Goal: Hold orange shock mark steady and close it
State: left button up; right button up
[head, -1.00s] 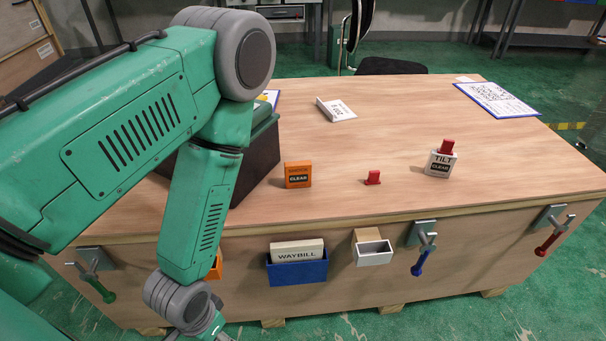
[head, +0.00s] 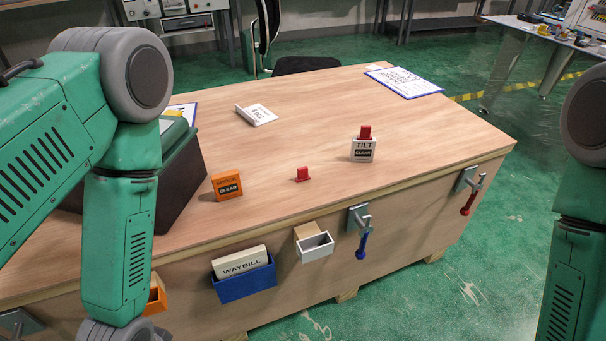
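The orange shock mark (head: 226,185) stands upright on the wooden crate top near its front edge, with a dark label reading CLEAR. It is right of the dark box and left of a small red piece (head: 302,174). My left arm comes in from the left and hangs down in front of the crate, left of the mark and apart from it. My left gripper is below the bottom edge of the view. My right arm shows at the right edge, and its gripper is out of view. Nothing touches the mark.
A white TILT mark (head: 363,149) with a red top stands farther right on the crate top (head: 300,110). A dark box (head: 184,165) is behind my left arm. A blue WAYBILL holder (head: 245,280), white holder (head: 315,247) and clamps (head: 361,238) project from the crate's front.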

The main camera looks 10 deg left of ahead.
aim_at(226, 184)
jog(key=i+l+u, duration=0.1)
jog(key=u, duration=0.4)
jog(key=i+l+u, duration=0.25)
jog(key=l, duration=0.35)
jog(key=l+u, duration=0.2)
jog(key=l, duration=0.4)
jog(key=i+l+u, duration=0.1)
jog(key=l+u, duration=0.15)
jog(key=l, duration=0.95)
jog(key=i+l, duration=0.15)
jog(key=l, duration=0.35)
